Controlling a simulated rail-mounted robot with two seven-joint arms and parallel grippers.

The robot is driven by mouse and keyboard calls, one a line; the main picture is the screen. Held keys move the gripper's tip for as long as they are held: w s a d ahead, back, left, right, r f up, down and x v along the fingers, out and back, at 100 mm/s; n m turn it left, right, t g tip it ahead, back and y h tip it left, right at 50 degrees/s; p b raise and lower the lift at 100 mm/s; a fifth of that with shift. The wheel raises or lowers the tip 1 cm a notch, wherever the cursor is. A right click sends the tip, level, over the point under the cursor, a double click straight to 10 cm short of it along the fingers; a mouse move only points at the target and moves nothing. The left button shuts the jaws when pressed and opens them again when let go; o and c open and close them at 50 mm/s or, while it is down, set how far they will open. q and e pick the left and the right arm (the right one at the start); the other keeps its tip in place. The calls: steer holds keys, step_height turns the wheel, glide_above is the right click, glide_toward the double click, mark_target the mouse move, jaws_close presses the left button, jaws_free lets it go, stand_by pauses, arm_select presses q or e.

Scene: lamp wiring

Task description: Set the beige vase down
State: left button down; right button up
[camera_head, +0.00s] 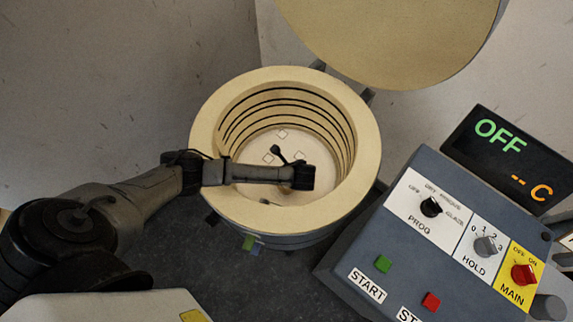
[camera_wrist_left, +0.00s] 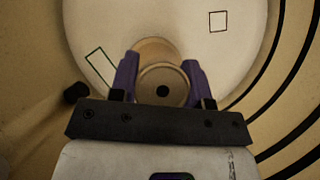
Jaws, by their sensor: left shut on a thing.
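The beige vase (camera_wrist_left: 162,84) shows in the left wrist view from above, with a small dark round mouth. My left gripper (camera_wrist_left: 160,82) is shut on it, one purple finger on each side. In the head view my left gripper (camera_head: 303,178) is inside the open round kiln (camera_head: 205,125), right of its middle; the vase is hidden there beneath the gripper and wrist. The pale kiln floor (camera_wrist_left: 190,40) lies below the vase. I cannot tell whether the vase touches it. My right gripper is not in view.
Outlined marks are on the floor, including a green one (camera_wrist_left: 100,66) and a dark square (camera_wrist_left: 218,21). A dark-tipped rod (camera_wrist_left: 76,92) shows at left in the wrist view. The kiln lid (camera_head: 400,35) is raised. A control panel (camera_head: 400,255) stands at right; its display (camera_head: 500,135) reads OFF.

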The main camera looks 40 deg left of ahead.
arm_select(q)
steer(key=shift+w, duration=0.1)
steer(key=c, duration=0.6)
jaws_free()
steer(key=p+v, duration=0.3)
steer(key=v, duration=0.9)
steer(key=shift+r, duration=0.1)
